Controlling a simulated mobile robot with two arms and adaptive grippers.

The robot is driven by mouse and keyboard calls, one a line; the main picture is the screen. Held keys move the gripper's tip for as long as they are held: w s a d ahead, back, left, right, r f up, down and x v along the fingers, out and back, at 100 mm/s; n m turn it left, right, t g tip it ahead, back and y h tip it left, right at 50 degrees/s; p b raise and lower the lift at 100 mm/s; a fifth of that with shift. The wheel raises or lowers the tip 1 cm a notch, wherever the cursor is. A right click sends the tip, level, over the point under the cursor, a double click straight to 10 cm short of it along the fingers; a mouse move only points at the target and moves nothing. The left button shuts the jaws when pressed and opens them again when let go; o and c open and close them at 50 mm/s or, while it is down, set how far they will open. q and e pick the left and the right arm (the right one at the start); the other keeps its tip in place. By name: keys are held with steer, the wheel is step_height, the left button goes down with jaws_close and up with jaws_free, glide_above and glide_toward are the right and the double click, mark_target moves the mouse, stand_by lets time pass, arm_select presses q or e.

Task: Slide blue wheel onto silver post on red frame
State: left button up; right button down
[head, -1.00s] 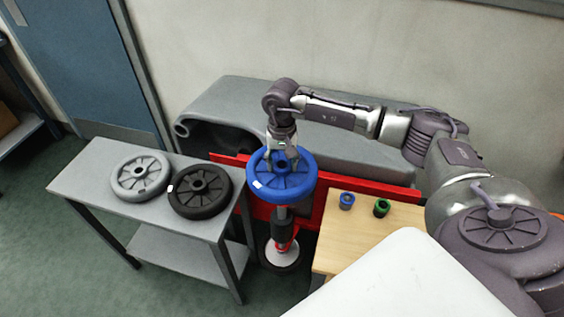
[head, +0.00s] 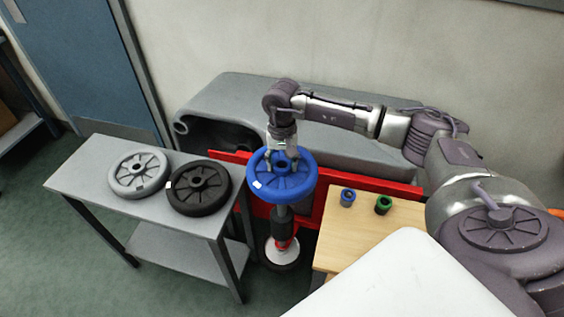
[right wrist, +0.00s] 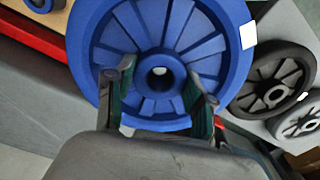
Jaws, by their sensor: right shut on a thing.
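The red frame (head: 310,203) extends behind and to both sides. My right gripper (head: 283,161) is shut on the wheel from above. In the right wrist view, the gripper (right wrist: 158,90) has a finger on each side of the hub of the wheel (right wrist: 118,35). A pale spot shows in the hub hole. The wheel hides the post's top, so I cannot tell whether it is inside the hub. My left gripper is out of view.
A grey table (head: 97,186) at left carries a grey wheel (head: 138,173) and a black wheel (head: 198,187). A wooden table (head: 370,235) at right bears a blue collar (head: 347,197) and a green collar (head: 383,204). A grey tank (head: 330,125) stands behind the frame.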

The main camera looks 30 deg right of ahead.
steer(key=shift+f+b, duration=1.2)
steer(key=shift+f, duration=0.15)
stand_by(0.8)
steer(key=shift+f+b, duration=0.85)
steer(key=shift+b, duration=0.95)
stand_by(4.0)
